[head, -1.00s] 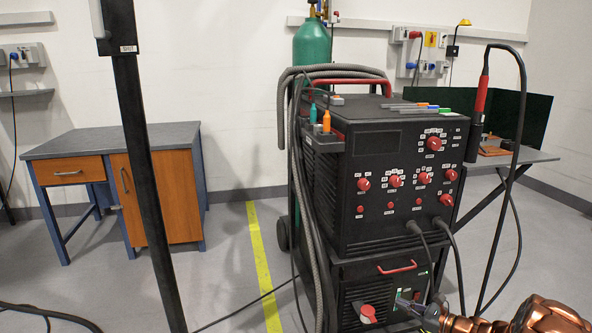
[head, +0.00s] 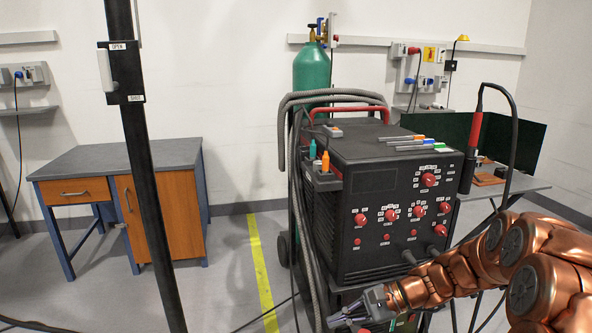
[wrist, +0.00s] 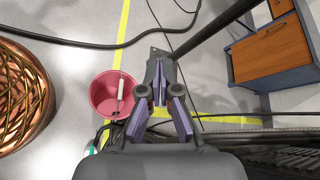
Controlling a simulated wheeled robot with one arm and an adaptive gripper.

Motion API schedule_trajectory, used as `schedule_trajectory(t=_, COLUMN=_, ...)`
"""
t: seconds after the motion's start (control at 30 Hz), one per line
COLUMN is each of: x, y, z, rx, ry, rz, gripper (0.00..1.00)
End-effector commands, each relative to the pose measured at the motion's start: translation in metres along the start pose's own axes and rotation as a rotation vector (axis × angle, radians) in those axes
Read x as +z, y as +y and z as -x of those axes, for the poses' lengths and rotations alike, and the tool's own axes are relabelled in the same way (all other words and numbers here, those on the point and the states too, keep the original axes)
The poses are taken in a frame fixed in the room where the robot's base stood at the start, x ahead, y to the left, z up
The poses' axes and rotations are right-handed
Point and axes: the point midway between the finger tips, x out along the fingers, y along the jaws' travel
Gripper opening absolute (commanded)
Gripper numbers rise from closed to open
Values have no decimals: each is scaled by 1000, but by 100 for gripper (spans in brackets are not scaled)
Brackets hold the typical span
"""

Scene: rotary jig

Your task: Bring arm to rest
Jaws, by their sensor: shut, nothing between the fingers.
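My gripper (head: 347,315) shows at the bottom of the head view, at the end of my copper-coloured arm. It is in front of the lower part of the black welding machine (head: 378,160) and hides some of it. In the wrist view the purple-grey fingers of my gripper (wrist: 159,72) are closed together at their tips, with nothing between them. They point over the floor, beside a pink bucket (wrist: 103,97) on their left. The fingers look clear of everything around them.
A black post (head: 143,190) stands left of the machine, with a desk (head: 85,160) behind it. A green gas cylinder (head: 311,68) is at the back. A dark cable (wrist: 70,42) lies on the floor. Open floor with a yellow line (head: 262,275) lies between post and machine.

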Motion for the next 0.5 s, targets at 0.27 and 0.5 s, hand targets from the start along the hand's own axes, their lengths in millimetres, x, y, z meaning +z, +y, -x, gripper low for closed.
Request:
schedule_trajectory(t=0.27, x=94, y=27, z=12, rx=219, ry=47, rz=176, gripper=0)
schedule_trajectory(t=0.5, x=154, y=60, z=31, rx=404, ry=98, rz=319, gripper=0)
